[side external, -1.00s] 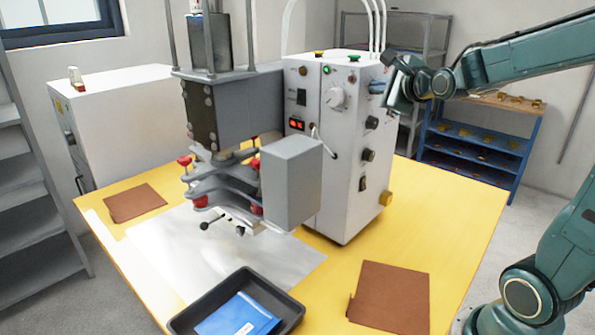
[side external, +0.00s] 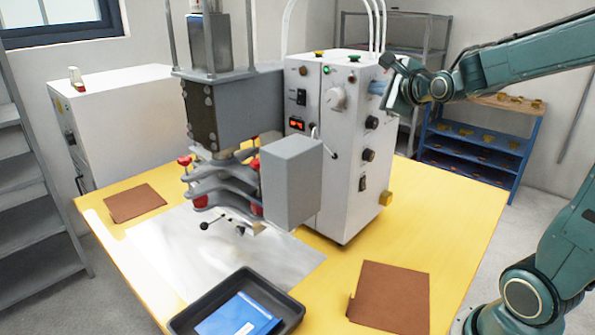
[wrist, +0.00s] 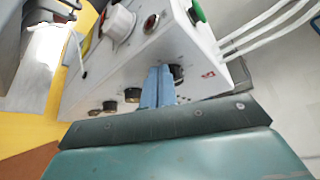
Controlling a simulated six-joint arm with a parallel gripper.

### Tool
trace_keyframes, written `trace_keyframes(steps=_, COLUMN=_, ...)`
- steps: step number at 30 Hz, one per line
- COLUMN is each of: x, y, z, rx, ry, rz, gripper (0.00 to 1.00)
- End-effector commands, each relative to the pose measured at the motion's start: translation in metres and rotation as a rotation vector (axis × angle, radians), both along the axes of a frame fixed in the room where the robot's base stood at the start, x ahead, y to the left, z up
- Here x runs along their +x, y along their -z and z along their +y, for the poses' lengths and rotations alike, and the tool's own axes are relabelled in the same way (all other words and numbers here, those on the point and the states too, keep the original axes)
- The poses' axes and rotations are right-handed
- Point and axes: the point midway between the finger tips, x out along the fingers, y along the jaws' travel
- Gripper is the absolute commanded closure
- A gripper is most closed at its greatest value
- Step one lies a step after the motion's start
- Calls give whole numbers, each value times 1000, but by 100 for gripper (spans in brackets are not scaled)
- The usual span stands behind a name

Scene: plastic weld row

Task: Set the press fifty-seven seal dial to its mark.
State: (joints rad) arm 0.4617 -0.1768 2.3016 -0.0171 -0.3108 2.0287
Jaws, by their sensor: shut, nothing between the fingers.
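The white press cabinet (side external: 335,200) stands on the yellow table. Its front carries a large pale dial (side external: 336,98), which also shows in the wrist view (wrist: 118,23). On the side nearer my arm are black knobs, an upper one (side external: 371,122) and a lower one (side external: 368,155). I cannot read which is the seal dial, nor its mark. My gripper (side external: 377,88) is at the upper part of that side. Its blue fingers (wrist: 158,84) are shut and empty. In the wrist view a black knob (wrist: 176,72) lies just beside the fingertips, partly hidden; contact is unclear.
The grey press head (side external: 230,110) and a grey box (side external: 291,183) stand left of the cabinet. White hoses (wrist: 265,28) rise from its top. A black tray (side external: 205,320) with a blue packet and a brown sheet (side external: 390,298) lie at the front.

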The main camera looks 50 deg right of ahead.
Motion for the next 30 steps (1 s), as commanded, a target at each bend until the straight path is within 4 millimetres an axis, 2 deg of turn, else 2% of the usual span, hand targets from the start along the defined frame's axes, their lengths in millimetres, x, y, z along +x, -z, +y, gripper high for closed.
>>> trace_keyframes(steps=14, x=-2, y=-1, z=6, rx=1, ry=-1, rz=0, gripper=100)
trace_keyframes(steps=30, x=-43, y=-2, z=5, rx=1, ry=0, rz=-3, gripper=100)
